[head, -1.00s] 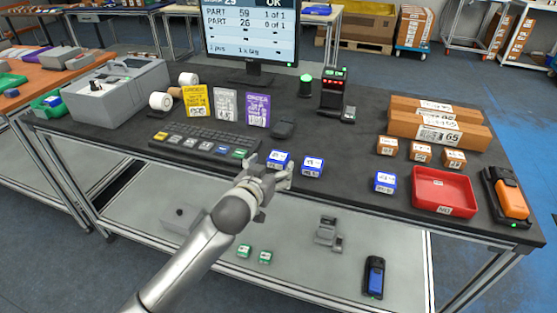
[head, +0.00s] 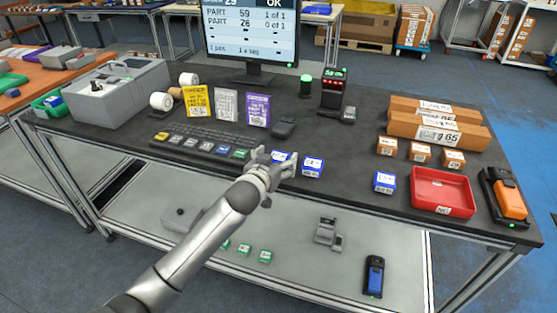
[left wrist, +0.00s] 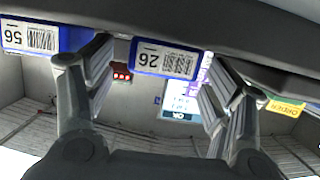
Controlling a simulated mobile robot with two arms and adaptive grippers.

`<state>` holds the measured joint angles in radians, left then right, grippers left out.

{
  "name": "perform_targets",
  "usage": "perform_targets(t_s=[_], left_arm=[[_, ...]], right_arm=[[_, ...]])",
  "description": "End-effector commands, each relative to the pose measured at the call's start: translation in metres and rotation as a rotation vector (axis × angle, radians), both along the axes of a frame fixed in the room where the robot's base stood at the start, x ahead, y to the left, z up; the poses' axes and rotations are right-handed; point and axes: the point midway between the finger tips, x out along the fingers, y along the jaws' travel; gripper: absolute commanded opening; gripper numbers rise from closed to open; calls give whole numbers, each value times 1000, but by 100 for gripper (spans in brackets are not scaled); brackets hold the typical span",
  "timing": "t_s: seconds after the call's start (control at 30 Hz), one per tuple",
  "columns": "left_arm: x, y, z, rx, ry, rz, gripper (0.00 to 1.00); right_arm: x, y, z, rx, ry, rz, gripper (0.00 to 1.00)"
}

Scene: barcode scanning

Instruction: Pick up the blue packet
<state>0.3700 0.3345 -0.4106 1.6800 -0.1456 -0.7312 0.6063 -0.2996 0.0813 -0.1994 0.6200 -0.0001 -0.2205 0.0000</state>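A blue packet (head: 281,156) stands near the table's front edge, partly hidden behind my left gripper (head: 273,161). In the left wrist view this packet (left wrist: 165,60) carries the number 26 and sits between my spread fingers. The left gripper is open, and I see no clear contact with the packet. A second blue packet (head: 312,166) stands just to the right; in the left wrist view it (left wrist: 32,38) shows the number 56 outside the fingers. A third blue packet (head: 384,181) stands farther right, beside the red tray. My right gripper is not in view.
A keyboard (head: 200,141) lies left of the gripper, with a dark mouse-like device (head: 284,126) behind. Right are a red tray (head: 443,184), several small orange boxes (head: 420,152) and an orange handheld device (head: 509,199). The table between the second and third blue packets is clear.

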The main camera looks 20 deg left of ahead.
Motion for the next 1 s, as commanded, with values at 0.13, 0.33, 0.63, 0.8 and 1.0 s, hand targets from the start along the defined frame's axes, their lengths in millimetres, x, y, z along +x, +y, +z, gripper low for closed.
perform_targets(t_s=[0.13,0.33,0.63,0.8,1.0], left_arm=[[0,0,0,0,0,0,57],[0,0,0,0,0,0,31],[0,0,1,0,-2,0,21],[0,0,9,0,-4,0,21],[-1,3,38,-1,-7,2,21]], right_arm=[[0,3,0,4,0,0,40],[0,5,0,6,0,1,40],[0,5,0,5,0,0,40],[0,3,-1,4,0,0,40],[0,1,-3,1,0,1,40]])
